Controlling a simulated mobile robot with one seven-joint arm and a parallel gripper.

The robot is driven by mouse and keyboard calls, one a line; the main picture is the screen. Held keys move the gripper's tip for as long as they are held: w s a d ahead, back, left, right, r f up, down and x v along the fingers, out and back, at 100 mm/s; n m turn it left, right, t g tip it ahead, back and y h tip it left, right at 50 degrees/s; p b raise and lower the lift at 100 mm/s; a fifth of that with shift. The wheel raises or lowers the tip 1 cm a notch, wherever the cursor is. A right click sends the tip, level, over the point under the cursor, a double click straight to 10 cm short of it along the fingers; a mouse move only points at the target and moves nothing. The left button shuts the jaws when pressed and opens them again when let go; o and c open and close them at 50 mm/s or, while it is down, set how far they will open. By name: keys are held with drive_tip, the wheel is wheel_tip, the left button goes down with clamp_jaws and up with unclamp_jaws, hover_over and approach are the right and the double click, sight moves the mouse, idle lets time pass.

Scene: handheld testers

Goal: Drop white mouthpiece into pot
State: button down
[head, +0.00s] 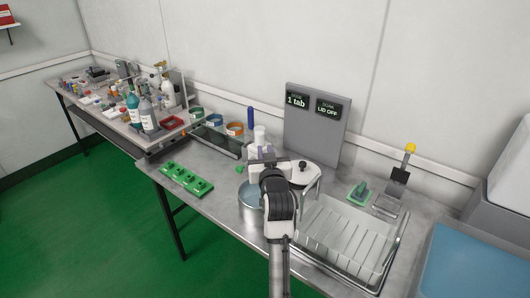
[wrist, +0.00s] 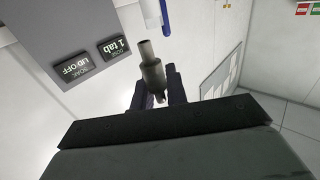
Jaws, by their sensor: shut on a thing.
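My gripper (wrist: 156,88) is shut on the mouthpiece (wrist: 152,74), a pale stepped tube that sticks out past the dark fingertips in the wrist view. In the head view a white upright shape (head: 260,135) shows above my gripper (head: 262,152) and looks like the held piece. The pot (head: 247,194) is a round metal vessel with a bluish inside, to the lower left of my gripper. My arm hides its right side. A white round lid-like part with a dark knob (head: 303,168) is just right of my gripper.
A sign panel (head: 317,124) reading "1 tab" and "LID OFF" stands behind. A drying rack (head: 345,240) is at right. A green tray (head: 187,179) lies at left. A blue upright cylinder (head: 250,117) and several coloured-rimmed tubs (head: 235,129) stand at the back.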

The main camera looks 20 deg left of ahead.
wheel_tip(320, 180, down, 6)
drive_tip(key=b, duration=0.4)
drive_tip(key=c, duration=1.3)
unclamp_jaws()
drive_tip(key=shift+s, duration=0.1)
drive_tip(key=b+v, duration=0.3)
drive_tip(key=v, duration=1)
drive_tip(key=shift+s+d+b, duration=0.15)
drive_tip(key=shift+s+b, duration=0.15)
